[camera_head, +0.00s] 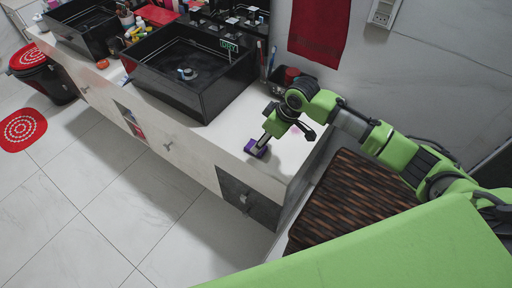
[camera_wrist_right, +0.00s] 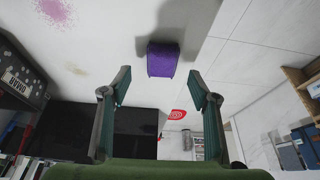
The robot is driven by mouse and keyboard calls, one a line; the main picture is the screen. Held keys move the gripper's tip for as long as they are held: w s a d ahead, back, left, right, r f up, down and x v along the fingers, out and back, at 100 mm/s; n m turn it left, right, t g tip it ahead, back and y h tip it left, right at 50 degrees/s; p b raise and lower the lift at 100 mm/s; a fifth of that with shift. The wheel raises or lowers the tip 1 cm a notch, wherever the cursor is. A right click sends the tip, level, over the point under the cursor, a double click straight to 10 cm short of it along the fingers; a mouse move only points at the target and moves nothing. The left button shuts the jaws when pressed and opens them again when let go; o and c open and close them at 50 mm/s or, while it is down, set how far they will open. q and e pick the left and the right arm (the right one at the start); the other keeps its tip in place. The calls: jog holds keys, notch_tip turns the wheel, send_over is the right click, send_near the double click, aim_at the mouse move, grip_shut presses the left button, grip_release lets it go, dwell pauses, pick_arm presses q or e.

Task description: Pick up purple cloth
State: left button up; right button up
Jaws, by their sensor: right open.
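The purple cloth (camera_head: 257,148) is a small folded block on the white counter, close to its front edge and right of the near black sink. It also shows in the right wrist view (camera_wrist_right: 163,60), ahead of the fingertips and roughly centred between them. My right gripper (camera_head: 283,136) is over the counter beside the cloth, partly overlapping it in the head view. In the right wrist view my right gripper (camera_wrist_right: 160,84) is open, with empty space between its fingers, and the cloth seems just beyond them. My left gripper is not in view.
The near black vessel sink (camera_head: 190,72) stands left of the cloth. Toothbrushes and a red-topped container (camera_head: 290,76) stand by the wall behind my right gripper. A dark woven hamper (camera_head: 345,200) is at the counter's right end. The floor in front is clear.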

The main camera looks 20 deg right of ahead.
jog(key=shift+w+a+f, duration=0.1)
jog(key=shift+a+f, duration=0.15)
jog(key=shift+f, duration=0.15)
jog(key=p+x, duration=0.1)
jog(key=x, duration=0.3)
jog(key=shift+a, duration=0.1)
jog(key=shift+c, duration=0.5)
jog(key=c, duration=0.9)
